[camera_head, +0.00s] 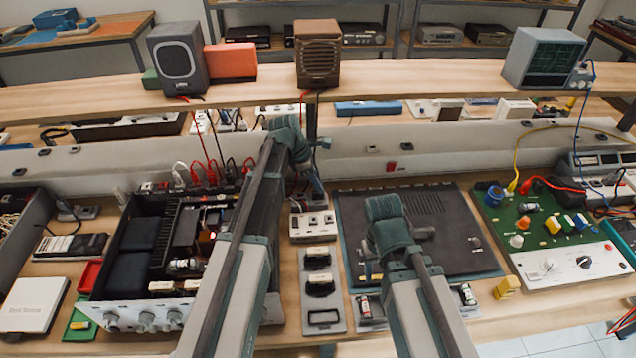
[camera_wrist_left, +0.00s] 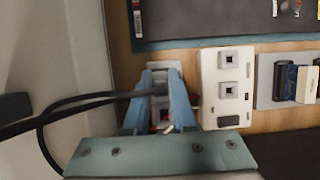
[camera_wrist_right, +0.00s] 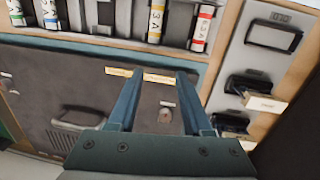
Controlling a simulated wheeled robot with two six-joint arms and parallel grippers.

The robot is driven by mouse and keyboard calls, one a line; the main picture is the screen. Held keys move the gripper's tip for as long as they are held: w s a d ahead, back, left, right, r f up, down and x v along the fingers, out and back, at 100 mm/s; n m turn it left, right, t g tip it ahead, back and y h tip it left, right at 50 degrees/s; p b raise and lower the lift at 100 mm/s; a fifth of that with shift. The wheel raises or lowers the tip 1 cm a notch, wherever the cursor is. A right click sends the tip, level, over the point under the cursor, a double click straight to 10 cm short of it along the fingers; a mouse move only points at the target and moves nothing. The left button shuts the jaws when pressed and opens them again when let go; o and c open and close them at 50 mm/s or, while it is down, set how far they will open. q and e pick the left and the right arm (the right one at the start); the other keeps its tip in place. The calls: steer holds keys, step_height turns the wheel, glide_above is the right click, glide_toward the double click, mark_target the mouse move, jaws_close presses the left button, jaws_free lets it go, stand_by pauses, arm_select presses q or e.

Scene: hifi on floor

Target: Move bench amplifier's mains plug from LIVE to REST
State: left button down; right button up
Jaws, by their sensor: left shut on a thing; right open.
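My left gripper (camera_head: 318,190) reaches down at the back of the bench, just behind the white socket strip (camera_head: 310,228). In the left wrist view its jaws (camera_wrist_left: 162,92) are shut on a dark plug, mostly hidden by the fingers; a black cable (camera_wrist_left: 90,98) runs from it to the left. A small pale plate (camera_wrist_left: 165,66) with a red part lies beneath. I cannot tell whether the plug is seated. A grey holder plate (camera_head: 340,318) has two black plugs with cream tags and one empty framed slot (camera_wrist_right: 272,38). My right gripper (camera_wrist_right: 158,90) is open and empty over a dark panel.
The dark panel (camera_head: 440,235) lies right of the holder plate. An open amplifier chassis (camera_head: 150,240) with several plugs and cables stands to the left. A green circuit board (camera_head: 535,225) is at the right. Small labelled cylinders (camera_wrist_right: 156,20) lie near the panel's front edge.

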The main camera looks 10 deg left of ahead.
arm_select(q)
steer(key=shift+f+b, duration=0.65)
steer(key=shift+f, duration=0.05)
arm_select(e)
steer(key=shift+f, duration=0.7)
arm_select(q)
steer(key=c, duration=0.7)
jaws_free()
steer(key=shift+o, duration=0.2)
steer(key=shift+r, duration=0.1)
arm_select(e)
steer(key=shift+r, duration=0.1)
arm_select(q)
steer(key=p+v, duration=1.2)
steer(key=v, duration=0.1)
steer(key=shift+r+p, duration=0.35)
steer(key=shift+p, duration=0.05)
arm_select(e)
step_height(320, 180, up, 13)
steer(key=shift+f, duration=0.2)
arm_select(q)
steer(key=shift+s+a, duration=0.1)
